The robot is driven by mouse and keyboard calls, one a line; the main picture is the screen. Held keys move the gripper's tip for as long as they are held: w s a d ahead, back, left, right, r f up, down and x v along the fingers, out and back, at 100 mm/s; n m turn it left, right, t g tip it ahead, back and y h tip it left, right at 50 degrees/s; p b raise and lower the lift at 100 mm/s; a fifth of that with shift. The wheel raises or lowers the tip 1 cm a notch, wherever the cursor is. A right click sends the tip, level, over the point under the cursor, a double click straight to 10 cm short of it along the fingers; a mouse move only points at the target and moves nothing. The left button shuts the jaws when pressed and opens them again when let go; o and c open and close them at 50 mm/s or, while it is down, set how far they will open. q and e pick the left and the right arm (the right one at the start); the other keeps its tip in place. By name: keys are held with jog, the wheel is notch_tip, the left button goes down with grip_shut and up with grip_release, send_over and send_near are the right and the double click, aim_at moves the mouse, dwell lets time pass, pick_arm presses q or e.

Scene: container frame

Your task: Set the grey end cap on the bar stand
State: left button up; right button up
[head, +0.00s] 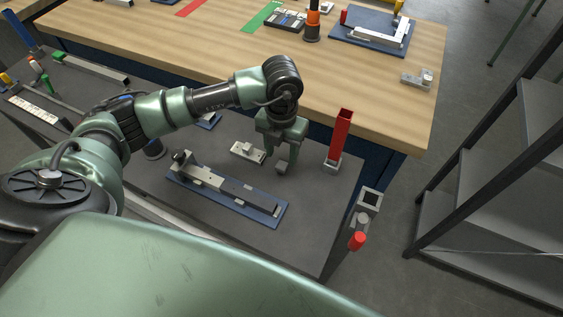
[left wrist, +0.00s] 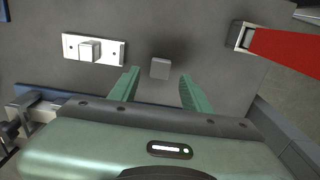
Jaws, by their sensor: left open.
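The grey end cap (head: 282,168) looks like a small grey block on the dark grey table. In the left wrist view the end cap (left wrist: 160,68) lies ahead of and between the fingertips, apart from both. My left gripper (head: 282,150) is open and empty, pointing down above the end cap; its green fingers (left wrist: 158,82) also show in the left wrist view. An upright red bar (head: 341,133), hollow at the top, stands in a light grey foot (head: 332,165), which seems to be the bar stand, right of the gripper. My right gripper is not in view.
A pale plate with a raised block (head: 247,152) lies left of the end cap. A blue board with a metal fixture (head: 228,193) lies nearer. A square socket and red knob (head: 357,241) sit at the right edge. The wooden bench (head: 390,110) rises behind.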

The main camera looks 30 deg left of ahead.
aim_at(281, 165)
pick_arm(q)
notch_tip(281, 165, up, 7)
jog(key=b, duration=0.1)
jog(key=shift+r, duration=0.2)
jog(key=shift+f, duration=0.1)
dwell(0.4)
